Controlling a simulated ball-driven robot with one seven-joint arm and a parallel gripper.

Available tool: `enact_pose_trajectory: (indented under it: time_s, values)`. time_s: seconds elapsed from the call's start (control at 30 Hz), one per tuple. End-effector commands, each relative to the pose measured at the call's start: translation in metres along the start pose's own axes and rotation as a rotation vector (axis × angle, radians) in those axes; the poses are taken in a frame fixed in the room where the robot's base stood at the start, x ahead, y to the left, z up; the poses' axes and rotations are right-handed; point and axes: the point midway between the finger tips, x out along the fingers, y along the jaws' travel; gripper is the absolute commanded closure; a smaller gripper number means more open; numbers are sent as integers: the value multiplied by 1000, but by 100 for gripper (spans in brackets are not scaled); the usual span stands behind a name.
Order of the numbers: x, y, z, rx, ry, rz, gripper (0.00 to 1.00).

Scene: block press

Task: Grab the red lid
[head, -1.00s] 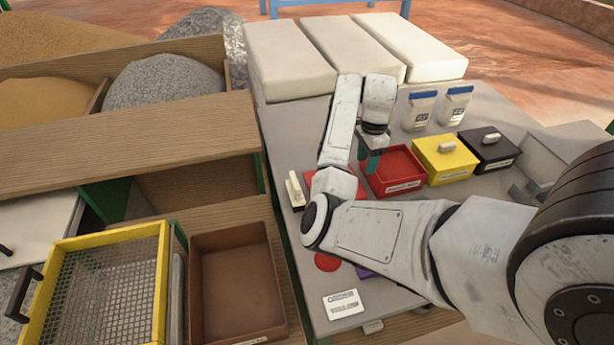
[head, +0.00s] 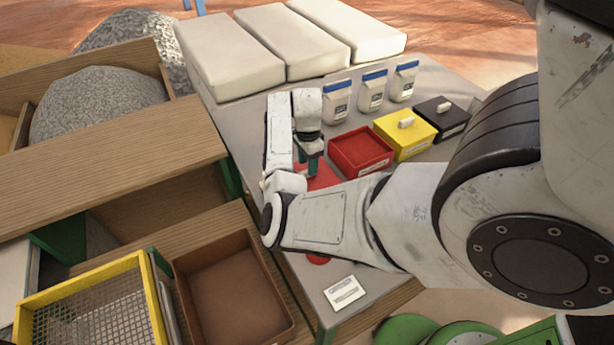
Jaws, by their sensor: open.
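The red lid (head: 325,178) lies on the grey table just left of the open red box (head: 361,153), partly hidden by my arm. Its handle cannot be made out. The red box holds red powder. My gripper (head: 312,170) has green fingers that point down over the red lid. It is open, with nothing seen between the fingers. Whether the fingertips touch the lid cannot be told.
To the right stand a yellow box (head: 405,138) and a black box (head: 442,117), both lidded. Several white bags (head: 372,92) with blue tops stand behind. Large white blocks (head: 290,48) line the back. A white label card (head: 344,293) lies in front.

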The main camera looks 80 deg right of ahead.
Motion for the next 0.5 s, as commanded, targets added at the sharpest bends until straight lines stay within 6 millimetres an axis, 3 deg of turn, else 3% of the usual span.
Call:
enact_pose_trajectory:
  time_s: [0.2,0.5]
  values:
    - [29,-1,1,-1,-2,3,51]
    - [35,-1,1,0,0,0,51]
